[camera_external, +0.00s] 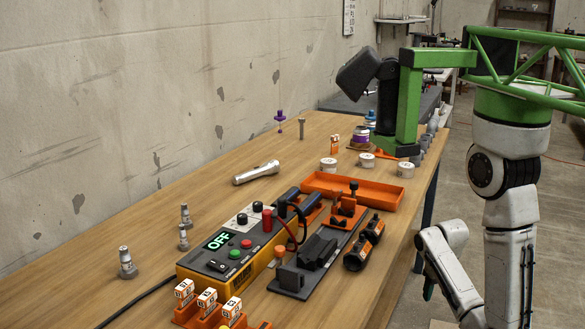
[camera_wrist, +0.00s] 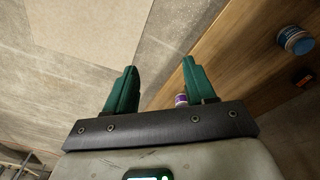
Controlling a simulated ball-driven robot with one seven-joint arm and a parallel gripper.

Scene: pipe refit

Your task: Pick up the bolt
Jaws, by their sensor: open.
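What looks like the bolt (camera_external: 301,128) is a small grey-brown upright piece with a wider head. It stands on the wooden bench near the wall, towards the far end. I cannot make it out in the wrist view. My gripper (camera_wrist: 159,66) shows there as two green fingers spread apart, with nothing held between them. In the external view my arm hangs at the right, beyond the bench edge and well apart from the bolt.
A purple piece (camera_external: 280,121) stands left of the bolt. A flashlight (camera_external: 256,173), white round pieces (camera_external: 367,160) and an orange tray (camera_external: 351,190) lie nearer. A yellow control box (camera_external: 229,257) reads OFF. A green stand (camera_external: 409,100) rises at the far right. Bare wood surrounds the bolt.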

